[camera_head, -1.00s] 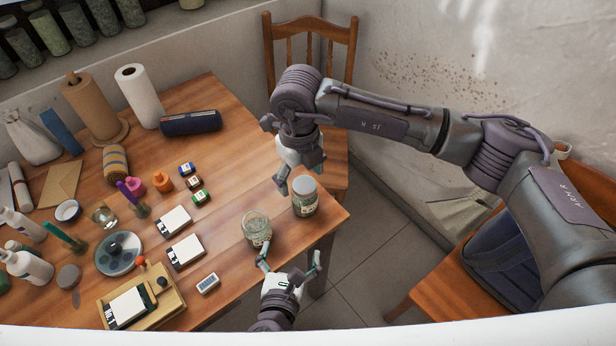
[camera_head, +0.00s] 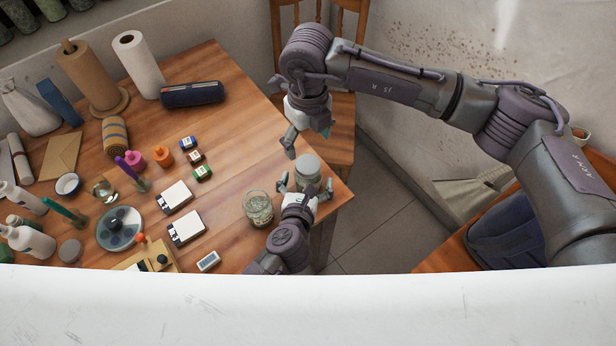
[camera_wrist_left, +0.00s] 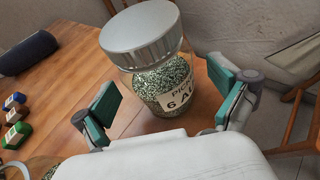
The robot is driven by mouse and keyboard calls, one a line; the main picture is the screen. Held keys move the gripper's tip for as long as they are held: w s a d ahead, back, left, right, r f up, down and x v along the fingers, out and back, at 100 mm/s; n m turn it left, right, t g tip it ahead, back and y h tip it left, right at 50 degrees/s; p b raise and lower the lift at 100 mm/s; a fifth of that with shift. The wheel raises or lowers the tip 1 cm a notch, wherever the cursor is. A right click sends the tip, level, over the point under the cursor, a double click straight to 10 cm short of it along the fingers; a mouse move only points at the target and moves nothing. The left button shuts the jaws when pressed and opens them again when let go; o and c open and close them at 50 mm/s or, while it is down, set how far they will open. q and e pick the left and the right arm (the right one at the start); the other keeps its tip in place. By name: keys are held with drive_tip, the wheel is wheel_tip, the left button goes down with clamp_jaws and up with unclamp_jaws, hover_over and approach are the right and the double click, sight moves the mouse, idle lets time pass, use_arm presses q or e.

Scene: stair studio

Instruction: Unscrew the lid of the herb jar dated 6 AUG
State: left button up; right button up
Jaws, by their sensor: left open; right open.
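The herb jar (camera_head: 308,170) stands upright near the table's right corner, its grey lid on. In the left wrist view the jar (camera_wrist_left: 165,85) shows green herbs and a label reading "6 AU", the rest cut off by the curve. Its ribbed lid (camera_wrist_left: 138,35) sits on top. My left gripper (camera_head: 305,187) is open, low at the jar, with one finger to each side; in the left wrist view its pads (camera_wrist_left: 168,100) stand apart from the glass. My right gripper (camera_head: 308,143) is open above and just behind the lid, apart from it.
A second glass jar (camera_head: 258,208), apparently lidless, stands left of my left gripper. White-topped boxes (camera_head: 186,228), a small display device (camera_head: 208,261) and small coloured blocks (camera_head: 202,173) lie further left. A chair (camera_head: 335,125) stands behind the table corner.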

use_arm(q)
drive_tip(key=shift+w+d+f, duration=0.1)
drive_tip(key=shift+w, duration=0.3)
drive_tip(key=shift+w+f, duration=0.25)
drive_tip(key=shift+w, duration=0.15)
use_arm(e)
drive_tip(key=shift+w, duration=0.1)
use_arm(q)
drive_tip(key=shift+c, duration=0.3)
